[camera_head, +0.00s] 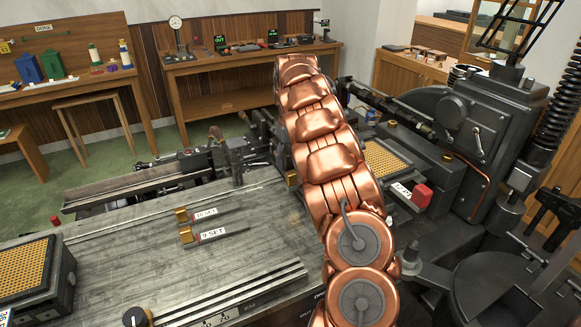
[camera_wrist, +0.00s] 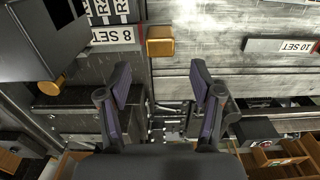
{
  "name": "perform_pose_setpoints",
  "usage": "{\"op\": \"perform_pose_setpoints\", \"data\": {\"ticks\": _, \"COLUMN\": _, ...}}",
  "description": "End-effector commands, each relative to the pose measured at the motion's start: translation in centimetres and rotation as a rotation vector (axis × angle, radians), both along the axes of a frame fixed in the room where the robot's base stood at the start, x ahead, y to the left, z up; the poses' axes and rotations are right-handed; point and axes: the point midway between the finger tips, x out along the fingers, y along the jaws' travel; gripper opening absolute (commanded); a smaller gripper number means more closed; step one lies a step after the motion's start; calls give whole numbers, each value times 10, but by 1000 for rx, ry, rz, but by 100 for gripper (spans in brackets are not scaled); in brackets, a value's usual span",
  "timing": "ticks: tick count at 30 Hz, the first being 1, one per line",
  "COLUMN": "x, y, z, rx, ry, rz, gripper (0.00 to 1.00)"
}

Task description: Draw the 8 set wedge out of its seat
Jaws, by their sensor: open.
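The 8 set wedge (camera_wrist: 112,36) shows in the wrist view at upper left, with a white "8 SET" label. A square brass head (camera_wrist: 160,40) is at its right end. My gripper (camera_wrist: 160,74) is open and empty. Its two fingers are spread wide, with the brass head just beyond and between the tips, apart from them.
The 9 set wedge (camera_head: 212,233) and 10 set wedge (camera_head: 205,214) lie on the metal bench top (camera_head: 130,260). A dark block (camera_wrist: 40,40) with a round brass knob (camera_wrist: 52,85) stands left of my fingers. A red block (camera_head: 422,195) is right of my arm.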

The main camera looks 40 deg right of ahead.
Motion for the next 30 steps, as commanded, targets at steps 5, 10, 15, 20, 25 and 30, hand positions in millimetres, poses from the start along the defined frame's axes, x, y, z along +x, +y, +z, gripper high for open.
{"op": "perform_pose_setpoints", "data": {"ticks": 5, "x": 1, "y": 0, "z": 34, "rx": -1, "ry": -3, "rz": 1, "gripper": 65}}
{"op": "perform_pose_setpoints", "data": {"ticks": 10, "x": 0, "y": 0, "z": 58, "rx": 0, "ry": -1, "rz": 0, "gripper": 65}}
{"op": "perform_pose_setpoints", "data": {"ticks": 15, "x": 1, "y": 0, "z": 72, "rx": 1, "ry": -1, "rz": 1, "gripper": 65}}
{"op": "perform_pose_setpoints", "data": {"ticks": 20, "x": -1, "y": 0, "z": 80, "rx": 1, "ry": 2, "rz": 0, "gripper": 65}}
{"op": "perform_pose_setpoints", "data": {"ticks": 25, "x": -1, "y": 0, "z": 83, "rx": 2, "ry": 2, "rz": -2, "gripper": 65}}
{"op": "perform_pose_setpoints", "data": {"ticks": 30, "x": -1, "y": 0, "z": 83, "rx": 2, "ry": 2, "rz": -2, "gripper": 65}}
